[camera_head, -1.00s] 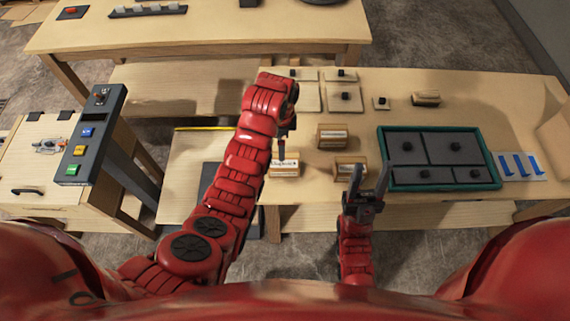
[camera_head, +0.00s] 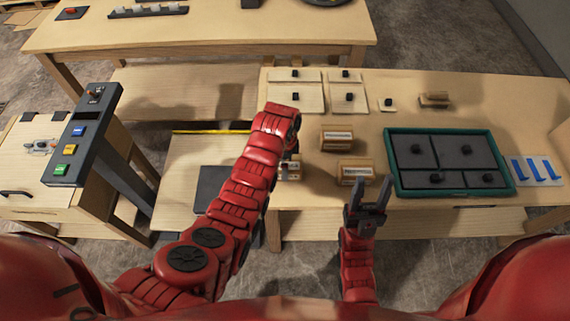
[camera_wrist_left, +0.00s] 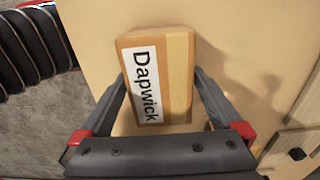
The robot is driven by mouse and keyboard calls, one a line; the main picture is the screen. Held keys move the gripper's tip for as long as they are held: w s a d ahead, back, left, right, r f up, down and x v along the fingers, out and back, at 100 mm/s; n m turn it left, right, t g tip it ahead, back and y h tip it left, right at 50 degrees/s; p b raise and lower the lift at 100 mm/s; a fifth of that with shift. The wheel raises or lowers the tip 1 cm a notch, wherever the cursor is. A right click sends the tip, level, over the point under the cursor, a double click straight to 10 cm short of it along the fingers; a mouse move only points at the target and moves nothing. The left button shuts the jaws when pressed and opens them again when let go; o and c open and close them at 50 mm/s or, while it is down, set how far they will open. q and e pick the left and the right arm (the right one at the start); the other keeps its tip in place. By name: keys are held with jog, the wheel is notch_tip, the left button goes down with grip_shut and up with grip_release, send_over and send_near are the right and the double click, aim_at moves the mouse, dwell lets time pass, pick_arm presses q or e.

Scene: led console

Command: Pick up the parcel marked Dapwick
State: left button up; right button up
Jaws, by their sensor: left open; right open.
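The parcel marked Dapwick is a brown box with a paler tape band and a white label, clear in the left wrist view (camera_wrist_left: 176,80). In the head view the same parcel (camera_head: 290,175) shows only in part at the table's left front edge, mostly covered by my left gripper (camera_head: 290,160). In the left wrist view my left gripper (camera_wrist_left: 160,82) is open, with one finger on each side of the parcel. Whether the fingers touch it I cannot tell. My right gripper (camera_head: 371,187) is open and empty at the table's front edge.
Two labelled parcels stand to the right, one farther back (camera_head: 337,144) and one near the front (camera_head: 354,176). Another small box (camera_head: 433,101) lies behind. A green-rimmed tray (camera_head: 396,160) fills the right-middle. A button console (camera_head: 82,140) stands left.

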pick_arm(q)
jog(key=shift+f, duration=0.8)
jog(key=c, duration=1.5)
